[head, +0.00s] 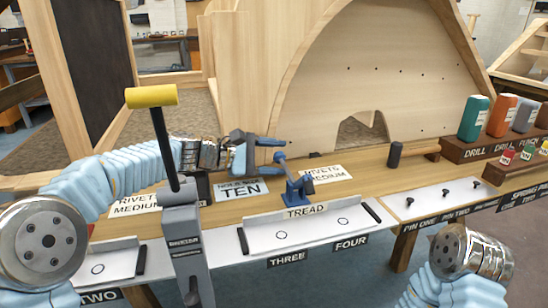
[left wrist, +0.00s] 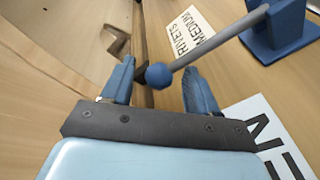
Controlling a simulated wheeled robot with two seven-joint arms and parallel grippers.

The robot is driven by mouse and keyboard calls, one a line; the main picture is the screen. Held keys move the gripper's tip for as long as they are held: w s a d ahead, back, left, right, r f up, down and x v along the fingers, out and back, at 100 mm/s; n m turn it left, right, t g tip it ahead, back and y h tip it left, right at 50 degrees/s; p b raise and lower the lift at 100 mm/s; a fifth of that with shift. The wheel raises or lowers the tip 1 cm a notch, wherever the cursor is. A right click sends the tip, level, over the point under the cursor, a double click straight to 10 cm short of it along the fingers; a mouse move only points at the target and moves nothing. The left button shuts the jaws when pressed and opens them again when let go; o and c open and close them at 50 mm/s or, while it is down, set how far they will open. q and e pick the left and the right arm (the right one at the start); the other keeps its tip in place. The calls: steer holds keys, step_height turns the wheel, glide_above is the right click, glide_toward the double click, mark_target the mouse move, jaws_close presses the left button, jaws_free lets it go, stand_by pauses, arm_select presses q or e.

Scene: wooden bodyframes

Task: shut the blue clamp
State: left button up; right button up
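The blue clamp (head: 297,188) stands on the wooden bench behind the TREAD tray. Its grey lever (left wrist: 215,42) slants up from the base and ends in a round blue knob (head: 280,157). My left gripper (head: 268,150) is at the knob, reaching in from the left. In the left wrist view, the knob (left wrist: 159,76) lies between the two blue fingers of my left gripper, which are open with a gap on each side. My right arm shows at the lower right, but its gripper is out of view.
A tall grey post with a yellow handle (head: 151,96) stands in front of my left arm. A white tray (head: 307,228) lies before the clamp. A dark-headed mallet (head: 395,155) lies to the right. Bottles (head: 473,118) stand on a rack at the far right. A wooden arch panel (head: 375,60) rises behind.

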arm_select(q)
jaws_close()
steer(key=shift+r, duration=0.15)
steer(key=shift+s+r+m+t+b, duration=0.15)
steer(key=shift+r+m+t+b, duration=0.15)
steer(key=shift+r+m+b, duration=0.5)
steer(key=shift+s+d+r+m+t+b, duration=0.1)
steer(key=shift+s+r+m+t+b, duration=0.1)
steer(key=shift+r+m+b, duration=0.35)
steer(key=shift+s+d+r+m+t+b, duration=0.1)
steer(key=shift+s+r+m+t+b, duration=0.2)
steer(key=shift+b, duration=0.3)
steer(key=shift+s+d+r+m+t+b, duration=0.2)
steer(key=shift+s+r+m+b, duration=0.25)
steer(key=shift+r+m+b, duration=0.25)
steer(key=shift+s+d+r+m+t+b, duration=0.2)
steer(key=shift+s+r+m+b, duration=0.35)
steer(key=shift+b, duration=0.3)
steer(key=shift+s+d+r+m+t+b, duration=0.1)
steer(key=shift+s+r+m+t+b, duration=0.2)
steer(key=shift+r+m+b, duration=0.45)
